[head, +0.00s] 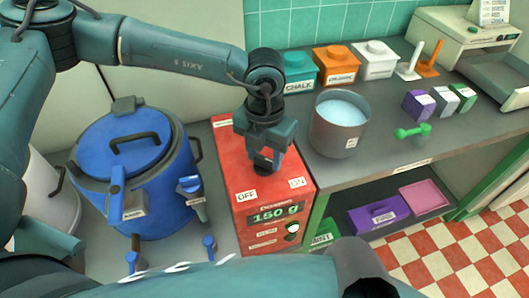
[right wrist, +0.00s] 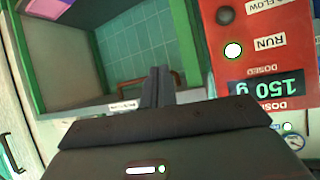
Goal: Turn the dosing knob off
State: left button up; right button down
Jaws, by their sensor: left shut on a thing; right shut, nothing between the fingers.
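The red doser (head: 231,168) stands left of the counter, with an OFF label (head: 245,196) and an ON label (head: 298,183) on its top. Its display (head: 275,214) reads 150 g. My left gripper (head: 264,166) points down at the doser's top, behind and between the two labels. It is shut on the dosing knob, which the fingers hide, so its turn cannot be told. In the right wrist view the doser (right wrist: 275,65) appears upside down, with a bright lamp (right wrist: 233,50) by RUN and a dark one by FLOW. My right gripper (right wrist: 155,88) is shut and empty, left of the panel.
A blue lidded vessel (head: 130,150) with taps stands left of the doser. A metal pot (head: 338,130) of pale blue liquid stands close on the right. Labelled tubs (head: 336,66), small boxes and a green scoop (head: 412,131) are on the counter. Shelves lie below.

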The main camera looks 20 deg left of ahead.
jog(key=shift+f, duration=0.2)
pick_arm(q)
jog(key=shift+f+m+b, duration=0.25)
jog(key=shift+m+b, duration=0.85)
jog(key=shift+b, duration=0.15)
jog(key=shift+m+b, duration=0.85)
jog(key=shift+m, duration=0.05)
jog(key=shift+m+b, duration=0.85)
jog(key=shift+m, duration=0.05)
jog(key=m+b, duration=0.3)
jog(key=shift+m, duration=0.3)
jog(key=m+b, duration=0.3)
jog(key=m, duration=0.1)
jog(key=shift+r, duration=0.1)
jog(key=shift+r+m+b, duration=0.15)
jog(key=shift+m+b, duration=1.15)
jog(key=shift+m, duration=0.8)
pick_arm(e)
jog(key=shift+s+d+f+m+t+y, duration=0.1)
jog(key=shift+s+d+f+m+t, duration=0.1)
jog(key=shift+f+t, duration=0.3)
jog(key=shift+s+d+f+m+t+y, duration=0.1)
jog(key=shift+d+f+m+t, duration=0.2)
jog(key=shift+t, duration=0.25)
jog(key=shift+s+d+f+m+t+y, duration=0.1)
jog(key=shift+s+d+f+t, duration=0.05)
jog(key=shift+f+t, duration=0.35)
jog(key=shift+r, duration=0.1)
